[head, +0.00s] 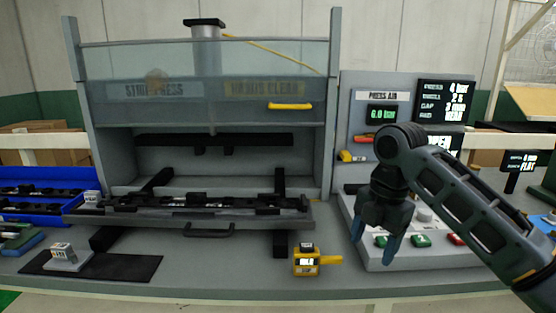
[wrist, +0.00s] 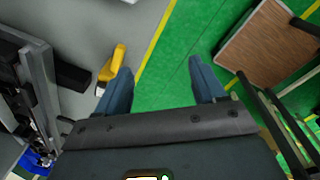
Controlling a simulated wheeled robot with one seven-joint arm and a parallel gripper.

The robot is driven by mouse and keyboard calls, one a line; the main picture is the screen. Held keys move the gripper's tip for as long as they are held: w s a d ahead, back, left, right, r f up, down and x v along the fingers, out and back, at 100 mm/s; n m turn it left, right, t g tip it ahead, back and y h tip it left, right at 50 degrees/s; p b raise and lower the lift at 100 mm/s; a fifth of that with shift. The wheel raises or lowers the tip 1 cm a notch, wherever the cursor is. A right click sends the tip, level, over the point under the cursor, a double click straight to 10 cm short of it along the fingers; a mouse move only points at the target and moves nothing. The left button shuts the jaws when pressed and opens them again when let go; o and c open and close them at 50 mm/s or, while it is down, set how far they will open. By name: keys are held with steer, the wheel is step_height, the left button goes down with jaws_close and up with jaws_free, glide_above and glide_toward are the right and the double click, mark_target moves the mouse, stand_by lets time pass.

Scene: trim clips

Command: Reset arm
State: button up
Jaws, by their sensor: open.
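My gripper (head: 374,245) hangs at the right of the head view, fingers pointing down, in front of the button panel (head: 430,262). Its two blue-grey fingers are apart with nothing between them. In the wrist view my gripper (wrist: 160,88) is also open and empty, over the bench edge and green floor. My arm reaches in from the lower right of the head view.
A press (head: 205,100) with a raised clear guard stands at the centre, with a loaded tray (head: 210,222) in front. A yellow block (head: 306,262) sits at the bench front; it also shows in the wrist view (wrist: 112,68). A blue bin (head: 40,180) is at left.

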steer(key=s+a+f+m+t+y, duration=0.2)
steer(key=a+f+y, duration=0.1)
steer(key=a+f, duration=0.3)
steer(key=s+a+f+m+t+y, duration=0.1)
steer(key=s+a+f+m+y, duration=0.2)
steer(key=a, duration=0.5)
steer(key=s+a+f+m+t+y, duration=0.1)
steer(key=s+a+f+m+t, duration=0.4)
steer(key=s+f+m, duration=0.4)
steer(key=s+d+m+t+h, duration=0.25)
steer(key=s+d+m, duration=0.3)
steer(key=s, duration=0.55)
steer(key=s+d+m+t+h, duration=0.2)
steer(key=s+d+m+h, duration=0.15)
steer(key=s+d, duration=0.55)
steer(key=s+d+r+m+t+h, duration=0.1)
steer(key=s+d+r, duration=0.2)
steer(key=s+r, duration=0.3)
steer(key=s+d+r+m+t, duration=0.1)
steer(key=s+d+r, duration=0.3)
steer(key=s, duration=0.6)
step_height(320, 180, up, 2)
steer(key=shift+r+h, duration=0.1)
steer(key=shift+h, duration=0.3)
